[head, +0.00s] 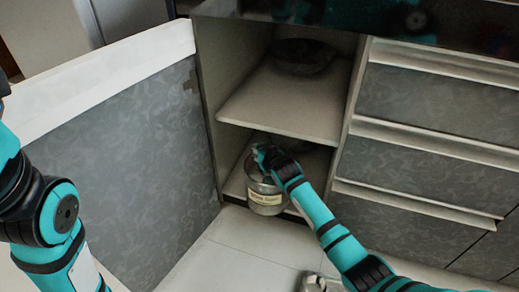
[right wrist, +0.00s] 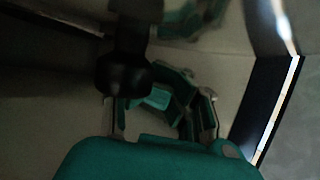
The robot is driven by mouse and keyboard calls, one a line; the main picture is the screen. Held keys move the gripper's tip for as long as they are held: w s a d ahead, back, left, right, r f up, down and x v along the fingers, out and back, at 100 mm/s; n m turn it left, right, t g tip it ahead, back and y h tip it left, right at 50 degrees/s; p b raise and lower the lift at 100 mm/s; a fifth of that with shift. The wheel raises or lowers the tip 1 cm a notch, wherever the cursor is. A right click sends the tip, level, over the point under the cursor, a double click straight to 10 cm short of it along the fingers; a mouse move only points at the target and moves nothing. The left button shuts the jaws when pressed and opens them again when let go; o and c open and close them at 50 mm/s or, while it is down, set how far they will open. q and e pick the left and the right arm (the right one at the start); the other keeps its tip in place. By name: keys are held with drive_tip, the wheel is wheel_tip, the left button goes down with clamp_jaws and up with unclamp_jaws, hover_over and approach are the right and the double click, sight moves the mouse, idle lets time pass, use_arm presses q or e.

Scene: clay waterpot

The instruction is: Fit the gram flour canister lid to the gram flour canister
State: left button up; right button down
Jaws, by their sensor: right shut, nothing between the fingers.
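A clear, silvery canister (head: 266,198) with a pale label stands at the front of the cabinet's lower compartment; its lettering is too small to read. My right gripper (head: 262,158) is over its top, with the fingers shut and empty. The gripper and arm hide much of the canister's upper part. I cannot tell whether a lid sits there. In the dark right wrist view the right gripper (right wrist: 165,105) shows beside a dark rounded shape (right wrist: 125,72) that I cannot identify. My left arm enters at the left, but its gripper is out of view.
The cabinet door (head: 125,165) stands open at the left. A shelf (head: 285,112) lies above the canister, with a dark bowl-like pan (head: 303,57) on it. Drawers (head: 440,100) are at the right. A small metallic object (head: 313,284) is cut off at the bottom edge.

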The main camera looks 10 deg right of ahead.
drive_tip(key=c, duration=1.4)
unclamp_jaws()
drive_tip(key=shift+d, duration=0.1)
drive_tip(key=v, duration=1.2)
drive_tip(key=shift+r, duration=0.1)
